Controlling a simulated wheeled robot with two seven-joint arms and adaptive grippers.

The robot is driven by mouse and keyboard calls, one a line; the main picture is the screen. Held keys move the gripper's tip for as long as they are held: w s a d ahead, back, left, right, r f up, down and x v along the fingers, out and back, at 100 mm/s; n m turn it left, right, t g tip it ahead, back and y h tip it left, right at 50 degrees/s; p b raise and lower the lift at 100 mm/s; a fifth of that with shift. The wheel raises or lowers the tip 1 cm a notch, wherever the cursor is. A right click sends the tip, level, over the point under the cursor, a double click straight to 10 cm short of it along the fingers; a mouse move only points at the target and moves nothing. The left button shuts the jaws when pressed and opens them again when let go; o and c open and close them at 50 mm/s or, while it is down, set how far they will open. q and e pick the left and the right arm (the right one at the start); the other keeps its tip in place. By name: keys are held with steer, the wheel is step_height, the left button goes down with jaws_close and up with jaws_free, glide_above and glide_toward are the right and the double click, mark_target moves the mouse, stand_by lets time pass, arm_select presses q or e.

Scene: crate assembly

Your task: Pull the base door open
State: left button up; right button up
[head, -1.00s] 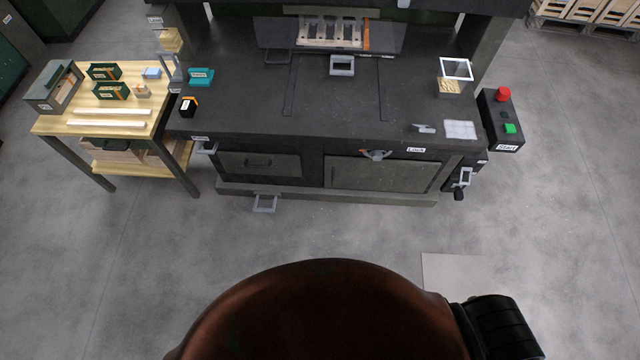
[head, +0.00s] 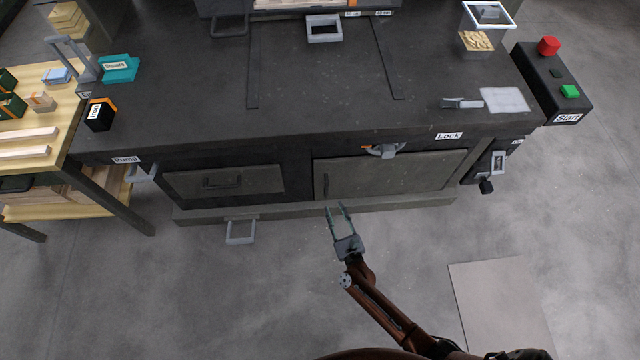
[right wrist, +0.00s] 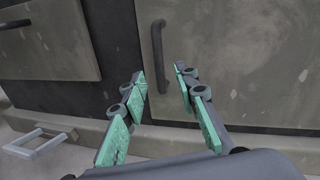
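The base door (head: 390,174) is a grey panel in the front of the dark machine base, right of the middle, and looks closed. Its dark vertical handle (head: 326,185) is at the door's left edge; it also shows in the right wrist view (right wrist: 158,54). My right gripper (head: 337,208) is open and empty, its fingers pointing at the machine just below and in front of the handle. In the right wrist view the green-padded fingers (right wrist: 158,108) are apart, with the handle beyond them and not touching. My left gripper is not in view.
A grey drawer front (head: 224,182) is left of the door. A lock lever (head: 383,151) sits above the door beside the Lock label. A grey pedal frame (head: 240,232) stands low at the left. A flat plate (head: 503,305) lies on the floor at right.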

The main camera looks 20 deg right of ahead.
mark_target(327, 191)
steer(key=w, duration=0.2)
steer(key=w+m+b, duration=0.1)
steer(key=w, duration=0.2)
steer(key=w+m+b, duration=0.1)
steer(key=w, duration=0.2)
steer(key=shift+w+d+r+h, duration=0.1)
steer(key=shift+w+r+h, duration=0.1)
steer(key=shift+r+h, duration=0.1)
steer(key=shift+w+d+b, duration=0.1)
steer(key=shift+w+b, duration=0.25)
steer(key=shift+w, duration=0.2)
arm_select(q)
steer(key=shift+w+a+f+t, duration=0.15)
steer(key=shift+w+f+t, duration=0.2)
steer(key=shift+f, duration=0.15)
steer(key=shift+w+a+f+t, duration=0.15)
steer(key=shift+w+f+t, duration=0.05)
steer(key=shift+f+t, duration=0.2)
arm_select(e)
steer(key=shift+r, duration=0.1)
steer(key=shift+c, duration=0.7)
jaws_close()
